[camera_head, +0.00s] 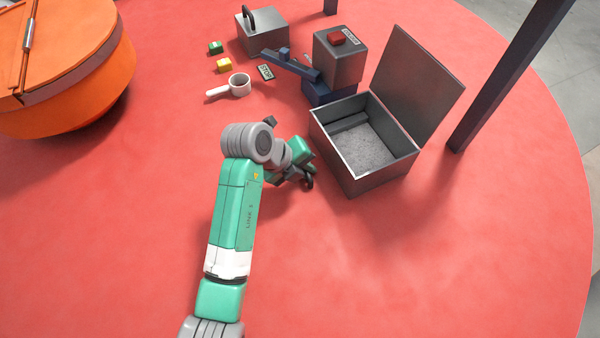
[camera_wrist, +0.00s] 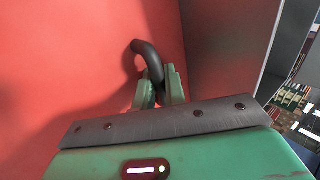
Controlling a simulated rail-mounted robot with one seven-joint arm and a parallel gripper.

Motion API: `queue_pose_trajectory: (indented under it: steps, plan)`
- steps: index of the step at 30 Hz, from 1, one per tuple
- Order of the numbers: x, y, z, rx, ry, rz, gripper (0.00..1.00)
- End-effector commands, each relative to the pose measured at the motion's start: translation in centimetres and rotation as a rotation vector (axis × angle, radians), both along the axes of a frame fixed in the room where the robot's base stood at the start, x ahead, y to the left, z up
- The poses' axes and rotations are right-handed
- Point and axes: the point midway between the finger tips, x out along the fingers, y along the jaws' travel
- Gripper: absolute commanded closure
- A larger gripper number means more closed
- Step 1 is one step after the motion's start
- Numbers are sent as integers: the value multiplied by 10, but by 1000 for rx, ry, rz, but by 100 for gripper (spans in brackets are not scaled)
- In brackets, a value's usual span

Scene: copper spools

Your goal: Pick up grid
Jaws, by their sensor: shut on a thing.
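My gripper (camera_wrist: 160,88) is shut on a dark curved, tube-like piece (camera_wrist: 146,52). The piece arches up and to the left between the green fingers in the wrist view. In the head view my gripper (camera_head: 302,176) is low beside the left wall of the open metal box, and a bit of the dark curved piece (camera_head: 309,182) shows at its tip. I cannot tell whether this piece belongs to a grid; no clear grid shape shows. The open box (camera_head: 352,186) has a speckled grey floor and a dark bar inside at its back left.
The box's lid (camera_head: 418,82) stands raised. The red floor in front is clear.

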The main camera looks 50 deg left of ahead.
Motion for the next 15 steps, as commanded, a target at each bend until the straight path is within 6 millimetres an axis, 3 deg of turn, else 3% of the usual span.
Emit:
queue_pose_trajectory:
  steps: [8, 15]
  plan:
    - [1, 1, 31, 4, -4, -2, 100]
    - [-45, -18, 34, 1, -4, 2, 100]
